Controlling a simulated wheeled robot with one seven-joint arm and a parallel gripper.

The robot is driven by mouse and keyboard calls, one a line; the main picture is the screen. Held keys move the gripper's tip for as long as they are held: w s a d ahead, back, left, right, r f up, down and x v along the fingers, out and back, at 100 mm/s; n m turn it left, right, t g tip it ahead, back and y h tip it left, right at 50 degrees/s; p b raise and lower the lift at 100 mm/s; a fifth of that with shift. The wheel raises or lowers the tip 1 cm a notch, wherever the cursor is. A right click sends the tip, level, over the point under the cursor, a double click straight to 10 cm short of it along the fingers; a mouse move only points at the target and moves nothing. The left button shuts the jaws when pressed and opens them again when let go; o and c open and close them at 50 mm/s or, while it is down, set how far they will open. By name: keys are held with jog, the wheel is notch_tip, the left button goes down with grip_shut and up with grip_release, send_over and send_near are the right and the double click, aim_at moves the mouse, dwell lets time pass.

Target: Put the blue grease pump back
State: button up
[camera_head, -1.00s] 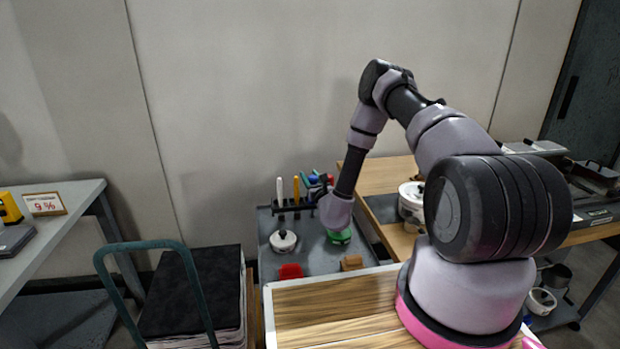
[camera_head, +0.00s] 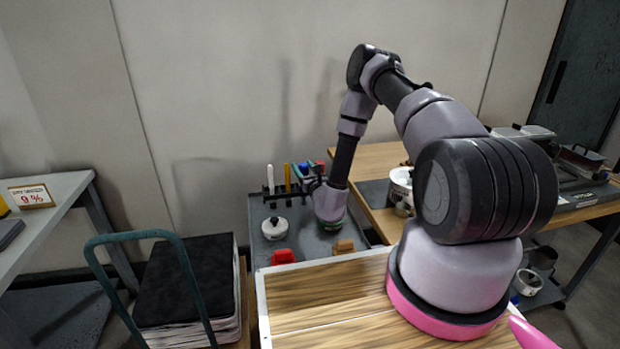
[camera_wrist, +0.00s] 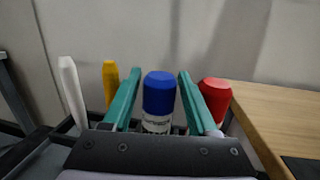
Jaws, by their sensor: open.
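The blue grease pump (camera_wrist: 158,98), with a blue cap over a pale labelled body, stands upright in the wrist view between the two teal fingers of my gripper (camera_wrist: 158,74). The fingers are spread, with a gap on each side of the cap. Its lower part is hidden behind my gripper's dark front plate. In the head view, the pump's blue top (camera_head: 304,168) shows at the dark rack (camera_head: 268,196) by the wall, among other upright tools. My wrist hides most of my gripper there.
A white tool (camera_wrist: 72,90), a yellow tool (camera_wrist: 110,82) and a red-capped one (camera_wrist: 215,98) stand close beside the pump. On the grey cart lie a white round item (camera_head: 275,228), a red block (camera_head: 283,257) and a brown block (camera_head: 344,246). A wooden table (camera_head: 375,160) adjoins at right.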

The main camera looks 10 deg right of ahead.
jog(key=s+d, duration=0.1)
jog(key=s, duration=0.8)
jog(key=shift+d+f, duration=0.2)
jog(key=shift+f, duration=0.25)
